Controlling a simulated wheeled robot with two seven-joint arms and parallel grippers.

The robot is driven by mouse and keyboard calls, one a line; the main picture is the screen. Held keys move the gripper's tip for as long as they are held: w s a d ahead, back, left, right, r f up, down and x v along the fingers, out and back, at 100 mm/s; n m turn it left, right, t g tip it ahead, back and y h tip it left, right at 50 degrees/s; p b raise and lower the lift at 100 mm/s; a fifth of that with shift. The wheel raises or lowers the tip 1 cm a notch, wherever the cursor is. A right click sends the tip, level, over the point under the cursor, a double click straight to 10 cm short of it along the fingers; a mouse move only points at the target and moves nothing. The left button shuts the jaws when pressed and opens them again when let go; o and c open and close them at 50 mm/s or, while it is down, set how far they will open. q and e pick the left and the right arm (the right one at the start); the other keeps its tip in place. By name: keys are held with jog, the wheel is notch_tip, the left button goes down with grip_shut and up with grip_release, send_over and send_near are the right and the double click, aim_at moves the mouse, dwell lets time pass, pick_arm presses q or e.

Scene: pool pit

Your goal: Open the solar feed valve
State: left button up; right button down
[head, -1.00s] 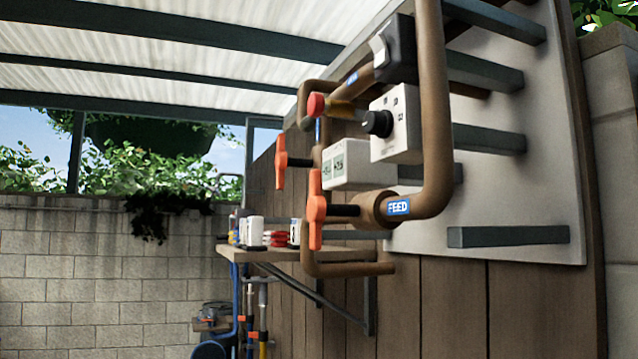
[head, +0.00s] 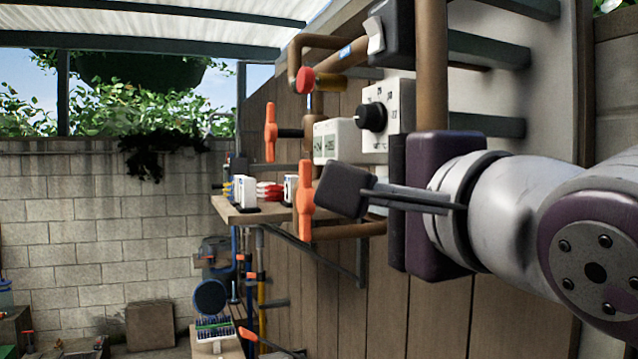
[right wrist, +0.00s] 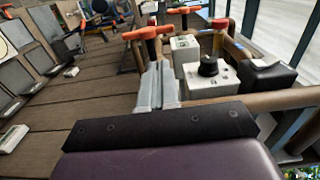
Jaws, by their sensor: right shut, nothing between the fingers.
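The feed valve's orange T-handle (head: 305,200) stands upright in the head view, at the front of the pipework on the wooden wall. It also shows in the right wrist view (right wrist: 145,33), just beyond my fingertips. My right gripper (head: 342,190) comes in from the right, shut and empty, its dark fingertips close beside the handle. I cannot tell whether they touch it. In the right wrist view the grey fingers (right wrist: 158,88) lie together. The FEED label and the valve body are hidden behind my gripper. My left gripper is not in view.
A second orange handle (head: 270,132) sits farther back, with a red knob (head: 305,80) above. A white dial box (head: 388,115), a display box (head: 332,140) and a black switch box (head: 392,32) crowd above my gripper. A shelf (head: 245,214) lies behind. Space left of the handle is open.

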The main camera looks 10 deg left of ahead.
jog(key=shift+a+r, duration=0.1)
jog(key=shift+r, duration=0.1)
jog(key=shift+w, duration=0.1)
jog(key=p, duration=0.8)
send_near(309, 179)
jog(key=x, duration=0.5)
jog(key=shift+w+a+r, duration=0.25)
jog(key=shift+w, duration=0.1)
jog(key=shift+w+a+f, duration=0.25)
jog(key=shift+w+a, duration=0.05)
jog(key=shift+w, duration=0.15)
